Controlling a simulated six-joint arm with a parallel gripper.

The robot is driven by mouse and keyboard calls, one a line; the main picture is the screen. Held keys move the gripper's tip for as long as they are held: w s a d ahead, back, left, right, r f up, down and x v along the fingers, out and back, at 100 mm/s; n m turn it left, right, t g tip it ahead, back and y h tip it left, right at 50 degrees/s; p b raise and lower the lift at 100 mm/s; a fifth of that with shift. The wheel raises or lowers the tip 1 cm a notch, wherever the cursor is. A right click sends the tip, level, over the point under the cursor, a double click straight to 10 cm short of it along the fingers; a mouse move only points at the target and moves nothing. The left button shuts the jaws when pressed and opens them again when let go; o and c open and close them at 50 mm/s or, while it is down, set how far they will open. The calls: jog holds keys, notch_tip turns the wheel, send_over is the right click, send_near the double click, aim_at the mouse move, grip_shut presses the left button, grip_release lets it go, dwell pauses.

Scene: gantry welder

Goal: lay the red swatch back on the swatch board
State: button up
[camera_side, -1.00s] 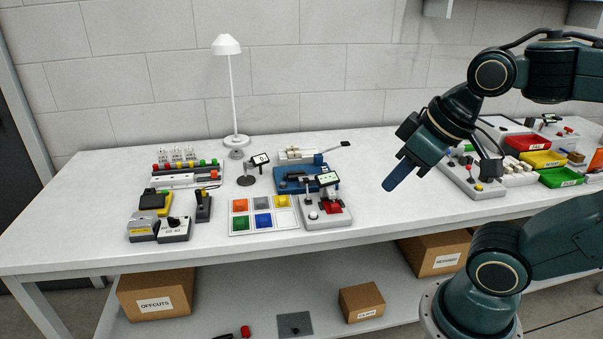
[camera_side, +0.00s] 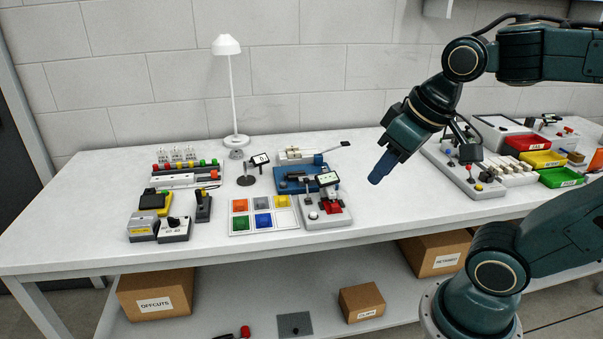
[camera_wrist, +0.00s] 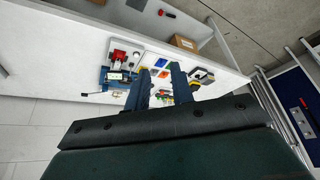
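The swatch board (camera_side: 250,232) is a white panel lying flat left of the bench's middle. It carries orange, grey, yellow, green and blue squares, and its front right place looks pale and bare. A red piece (camera_side: 333,208), which seems to be the red swatch, sits on a grey instrument with a small screen (camera_side: 327,179), just right of the board. The red also shows in the wrist view (camera_wrist: 119,55). My gripper (camera_side: 376,180) hangs in the air right of the instrument. Its two fingers (camera_wrist: 160,75) stand apart with nothing held between them.
A blue device (camera_side: 292,187) stands behind the board and instrument. A white lamp (camera_side: 235,100), a round stand (camera_side: 248,180) and black-and-yellow devices (camera_side: 155,200) are to the left. Red (camera_side: 527,143), yellow and green bins stand at the right. The bench between instrument and right-hand panel is clear.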

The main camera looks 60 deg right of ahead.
jog(key=w+d+f+m+g, duration=0.2)
jog(key=w+d+m+g, duration=0.15)
jog(key=w+d, duration=0.55)
jog(key=m+g, duration=0.2)
jog(key=m, duration=0.3)
send_over(335, 201)
jog(key=s+a, duration=0.2)
jog(key=a, duration=0.2)
notch_tip(335, 201, down, 9)
jog(key=shift+w+d+f+n+t, duration=0.1)
jog(key=shift+w+f+n+t, duration=0.05)
jog(key=shift+n+t, duration=0.1)
jog(key=shift+f, duration=0.15)
jog(key=shift+f, duration=6.7)
grip_shut()
